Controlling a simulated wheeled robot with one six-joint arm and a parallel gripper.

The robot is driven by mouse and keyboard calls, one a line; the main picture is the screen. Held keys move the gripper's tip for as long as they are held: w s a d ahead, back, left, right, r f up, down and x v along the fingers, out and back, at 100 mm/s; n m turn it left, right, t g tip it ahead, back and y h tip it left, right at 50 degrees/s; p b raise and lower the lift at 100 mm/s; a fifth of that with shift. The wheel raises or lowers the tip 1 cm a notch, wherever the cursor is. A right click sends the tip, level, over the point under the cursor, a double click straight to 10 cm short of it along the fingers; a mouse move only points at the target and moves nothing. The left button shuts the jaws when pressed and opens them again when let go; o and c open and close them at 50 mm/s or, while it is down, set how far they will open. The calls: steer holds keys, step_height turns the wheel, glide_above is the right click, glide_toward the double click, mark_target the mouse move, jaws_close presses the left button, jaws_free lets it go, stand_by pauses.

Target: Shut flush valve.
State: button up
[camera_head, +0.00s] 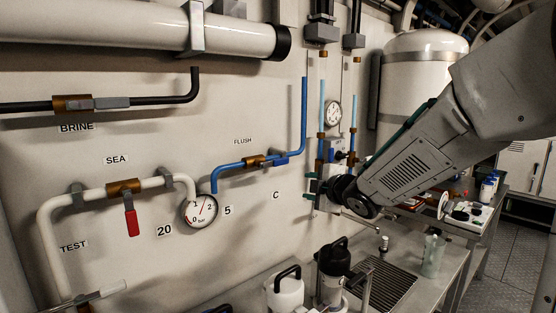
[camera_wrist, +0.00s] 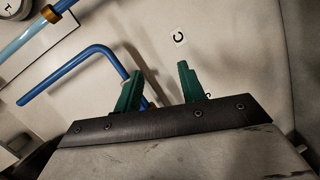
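The flush valve (camera_head: 254,162) is a brass body on a blue pipe, under the FLUSH label in the head view. Its blue handle (camera_head: 276,159) lies along the pipe to the right of the body. My gripper (camera_head: 309,187) is to the right of and below the handle, apart from it, near the wall. In the wrist view, its two green fingers (camera_wrist: 160,85) are spread with nothing between them. The bent blue pipe (camera_wrist: 70,68) passes behind the left finger there. I cannot make out the valve body or handle in the wrist view.
The SEA valve (camera_head: 124,187) with a red handle and the BRINE valve (camera_head: 75,104) are on the wall at left. A pressure gauge (camera_head: 200,210) sits below the flush pipe. Vertical light-blue tubes stand behind my gripper. A bench with a kettle-like jug (camera_head: 286,291) is below.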

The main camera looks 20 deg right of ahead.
mark_target(282, 162)
steer(key=a+r+n+y, duration=0.1)
steer(key=r+n, duration=0.1)
steer(key=a+r+n+t+y, duration=0.1)
steer(key=a+r+y, duration=0.1)
steer(key=a+r+n+y, duration=0.1)
steer(key=r+n, duration=0.1)
steer(key=shift+w+a+n+t, duration=0.15)
steer(key=shift+a+n+t, duration=0.15)
steer(key=shift+a+t, duration=0.1)
steer(key=shift+w, duration=0.35)
steer(key=x, duration=0.6)
steer(key=shift+w+a, duration=0.2)
steer(key=shift+w, duration=0.15)
jaws_close()
steer(key=shift+a, duration=0.1)
